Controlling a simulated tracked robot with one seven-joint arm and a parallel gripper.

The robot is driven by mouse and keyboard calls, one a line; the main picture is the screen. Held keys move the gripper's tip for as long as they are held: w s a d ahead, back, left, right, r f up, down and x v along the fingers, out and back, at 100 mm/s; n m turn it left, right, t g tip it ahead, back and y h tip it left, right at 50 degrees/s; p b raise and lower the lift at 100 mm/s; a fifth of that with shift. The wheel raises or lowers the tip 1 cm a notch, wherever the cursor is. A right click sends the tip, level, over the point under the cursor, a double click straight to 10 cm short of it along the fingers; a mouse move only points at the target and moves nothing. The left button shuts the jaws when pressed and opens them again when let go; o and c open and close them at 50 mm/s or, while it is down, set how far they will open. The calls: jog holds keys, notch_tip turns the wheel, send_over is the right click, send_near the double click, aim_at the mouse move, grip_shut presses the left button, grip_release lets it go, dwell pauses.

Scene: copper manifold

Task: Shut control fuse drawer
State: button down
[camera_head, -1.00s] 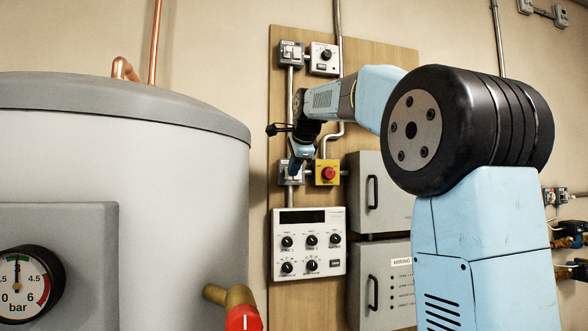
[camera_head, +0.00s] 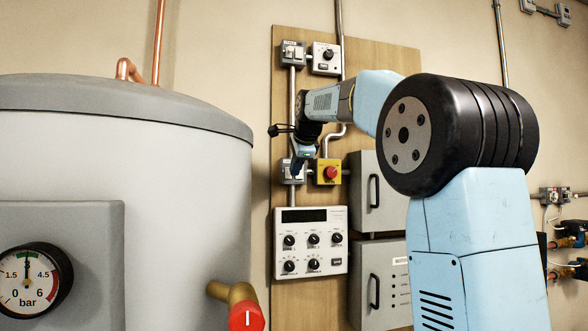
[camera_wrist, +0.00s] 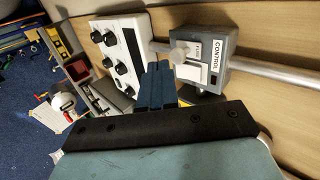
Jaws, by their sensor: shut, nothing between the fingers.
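The control fuse box (camera_wrist: 222,50) is a grey housing labelled CONTROL in the wrist view. The white fuse drawer (camera_wrist: 191,72) marked FUSE, with a pale round knob, shows on its near side and seems to stand out from the housing; how far is hard to tell. My gripper (camera_wrist: 160,72) is shut and empty, its blue fingertips close beside the drawer front. Whether they touch it I cannot tell. In the head view my gripper (camera_head: 297,170) is in front of the same grey box (camera_head: 292,180) and partly hides it.
A yellow box with a red button (camera_head: 330,172) sits just right of the fuse box. A white control panel (camera_head: 311,243) is below it. Grey cabinets (camera_head: 378,285) stand to the right. A large tank (camera_head: 190,170) fills the left.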

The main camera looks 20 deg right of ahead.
jog(key=s+f+v, duration=0.1)
jog(key=v, duration=1)
jog(key=shift+r, duration=0.2)
jog(key=s+f+n+g, duration=0.2)
jog(key=s+f+n, duration=0.6)
jog(key=s+f, duration=0.8)
jog(key=s+f+n+g, duration=0.1)
jog(key=s+f+n, duration=0.8)
jog(key=s+f, duration=0.7)
notch_tip(320, 180, down, 7)
jog(key=shift+s+a+f+n+g, duration=0.2)
jog(key=shift+s+a+n+g, duration=0.1)
jog(key=shift+a+g, duration=0.1)
